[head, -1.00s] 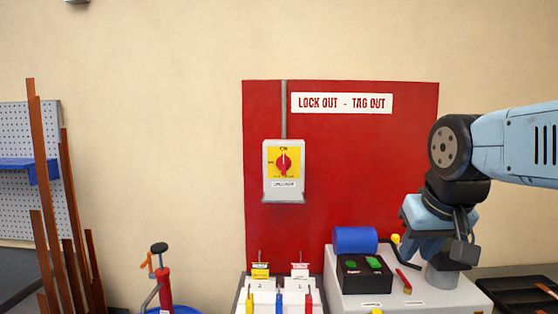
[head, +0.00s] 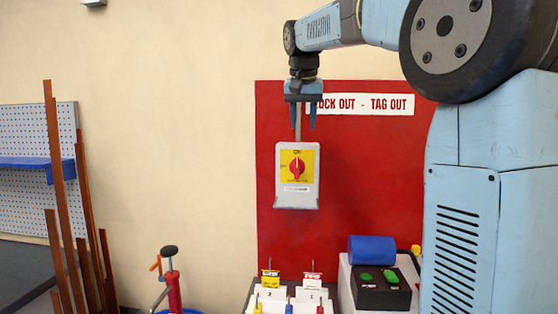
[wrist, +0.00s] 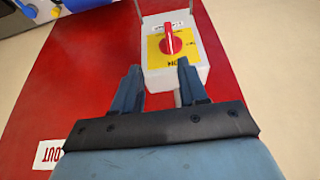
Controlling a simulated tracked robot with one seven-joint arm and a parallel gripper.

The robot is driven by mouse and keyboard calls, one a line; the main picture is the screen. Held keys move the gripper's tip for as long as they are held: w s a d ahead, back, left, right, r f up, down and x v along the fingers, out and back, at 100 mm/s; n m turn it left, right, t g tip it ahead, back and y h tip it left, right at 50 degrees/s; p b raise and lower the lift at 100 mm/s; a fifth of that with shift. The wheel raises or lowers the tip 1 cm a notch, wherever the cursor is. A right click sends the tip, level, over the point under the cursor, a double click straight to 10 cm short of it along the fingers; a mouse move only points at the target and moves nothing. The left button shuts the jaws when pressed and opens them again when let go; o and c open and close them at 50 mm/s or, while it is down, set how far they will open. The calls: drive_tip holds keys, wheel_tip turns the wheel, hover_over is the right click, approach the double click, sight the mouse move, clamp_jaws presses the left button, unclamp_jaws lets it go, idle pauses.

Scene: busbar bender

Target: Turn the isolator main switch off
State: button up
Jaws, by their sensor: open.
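The isolator main switch (head: 297,189) is a light grey box on the red lock out board. Its red rotary handle (head: 297,168) sits on a yellow plate and stands upright, pointing at the ON mark. In the wrist view the switch appears upside down, with its red handle (wrist: 171,42) beyond my fingertips. My gripper (head: 305,126) is open and empty, fingers pointing down, just above the switch box in the head view. In the wrist view my gripper (wrist: 158,66) has its two fingers apart, the handle roughly ahead of the gap. Nothing is between the fingers.
The red board (head: 385,190) carries a LOCK OUT - TAG OUT sign (head: 370,104), partly covered by my gripper. Below stand a white holder with tags, a black box with green buttons (head: 378,285) and a blue roll (head: 371,249). Brown bars (head: 60,200) lean at left.

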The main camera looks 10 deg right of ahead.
sight(297, 158)
drive_tip(key=x, duration=0.4)
drive_tip(key=w+a+x, duration=0.1)
drive_tip(key=x, duration=0.8)
drive_tip(key=shift+w+a, duration=0.15)
drive_tip(key=shift+w, duration=0.2)
drive_tip(key=shift+c, duration=0.3)
clamp_jaws()
